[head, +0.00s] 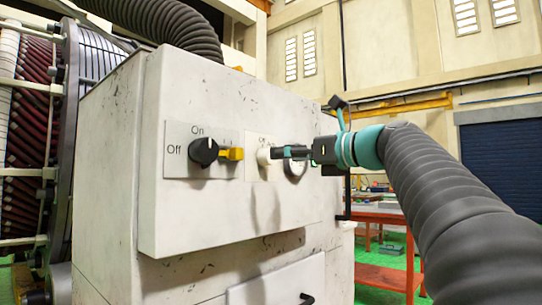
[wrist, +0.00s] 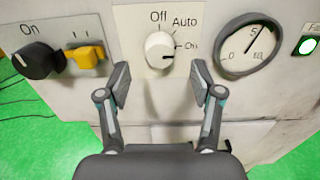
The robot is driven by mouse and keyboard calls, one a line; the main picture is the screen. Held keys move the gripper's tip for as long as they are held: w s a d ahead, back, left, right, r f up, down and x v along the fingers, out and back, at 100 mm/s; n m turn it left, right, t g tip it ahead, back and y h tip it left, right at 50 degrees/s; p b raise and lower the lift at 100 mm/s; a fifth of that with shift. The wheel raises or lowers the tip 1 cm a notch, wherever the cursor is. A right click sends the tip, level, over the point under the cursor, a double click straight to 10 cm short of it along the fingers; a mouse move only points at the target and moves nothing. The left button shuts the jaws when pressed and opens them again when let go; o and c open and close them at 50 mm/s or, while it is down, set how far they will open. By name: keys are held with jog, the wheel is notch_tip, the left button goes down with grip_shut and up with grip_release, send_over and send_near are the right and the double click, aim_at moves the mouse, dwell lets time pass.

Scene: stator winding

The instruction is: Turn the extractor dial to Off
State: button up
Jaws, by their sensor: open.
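A white round dial (wrist: 159,48) sits on a pale plate on the cabinet front, with labels Off above, Auto at upper right and On at right. A dark mark on its face appears to lie on the right side, towards On. In the head view the white dial (head: 263,157) is partly hidden by my gripper (head: 279,153). In the wrist view my gripper (wrist: 160,78) is open, its fingertips below the dial in the picture, one to each side. Nothing is between the fingers, and I see no contact with the dial.
A black knob (head: 204,151) with On and Off labels and a yellow lever (head: 231,154) are left of the white dial. A round gauge (wrist: 249,47) and a green-lit button (wrist: 307,46) are to its right. An orange-red bench (head: 385,280) stands behind.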

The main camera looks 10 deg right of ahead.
aim_at(267, 157)
jog(key=shift+x, duration=2.45)
jog(key=c, duration=1.1)
